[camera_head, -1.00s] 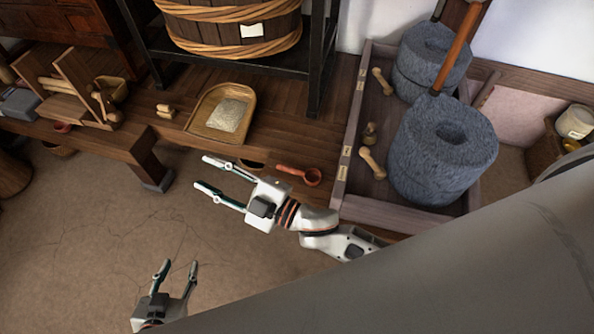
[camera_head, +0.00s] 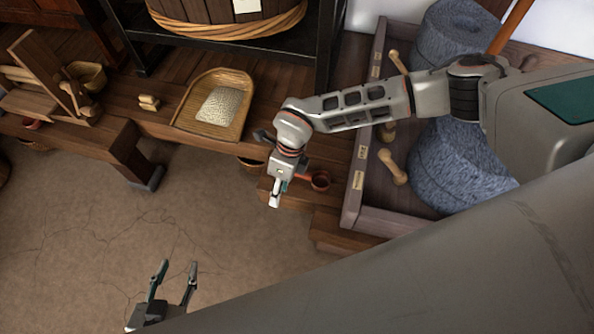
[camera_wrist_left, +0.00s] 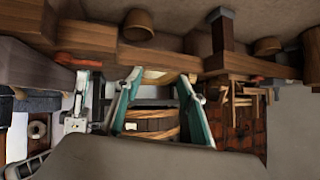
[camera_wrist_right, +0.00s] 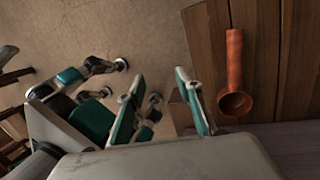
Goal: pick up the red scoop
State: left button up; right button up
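The red scoop (camera_head: 320,182) lies on the low wooden bench; its bowl shows and its handle is partly hidden behind my right gripper. My right gripper (camera_head: 278,195) points down just left of the scoop's bowl, seen almost edge-on. In the right wrist view the whole scoop (camera_wrist_right: 235,75) lies to the right of my right gripper (camera_wrist_right: 158,80), whose fingers are apart with no part of the scoop between them. My left gripper (camera_head: 179,270) is open and empty over the floor at the bottom left; its spread fingers also show in the left wrist view (camera_wrist_left: 160,82).
A wooden tray of grain (camera_head: 188,118) sits on the bench left of my right arm. The floor (camera_head: 90,240) around my left gripper is clear.

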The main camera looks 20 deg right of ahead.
aim_at(305, 176)
jog(key=w+d+h, duration=0.1)
jog(key=w+d, duration=0.1)
jog(key=d, duration=0.1)
jog(key=w+d, duration=0.2)
jog(key=w+d+t+h, duration=0.1)
jog(key=w+d, duration=0.2)
jog(key=shift+d+f+h+b, duration=0.3)
jog(key=shift+f+b, duration=0.05)
jog(key=shift+f, duration=0.05)
jog(key=shift+d+f+b, duration=0.2)
jog(key=shift+f+b, duration=0.2)
jog(key=shift+f, duration=0.8)
jog(key=shift+w+f, duration=0.15)
jog(key=shift+f, duration=0.4)
notch_tip(305, 176, down, 4)
jog(key=shift+r+b, duration=0.1)
jog(key=shift+b, duration=1)
jog(key=shift+w+f, duration=0.15)
jog(key=shift+f, duration=0.1)
jog(key=shift+w+a+r, duration=0.1)
jog(key=shift+w+r, duration=0.05)
jog(key=shift+r, duration=0.1)
pick_arm(q)
jog(key=shift+w+d+f, duration=0.45)
jog(key=shift+w+d, duration=0.05)
jog(key=shift+d, duration=0.1)
pick_arm(e)
grip_shut()
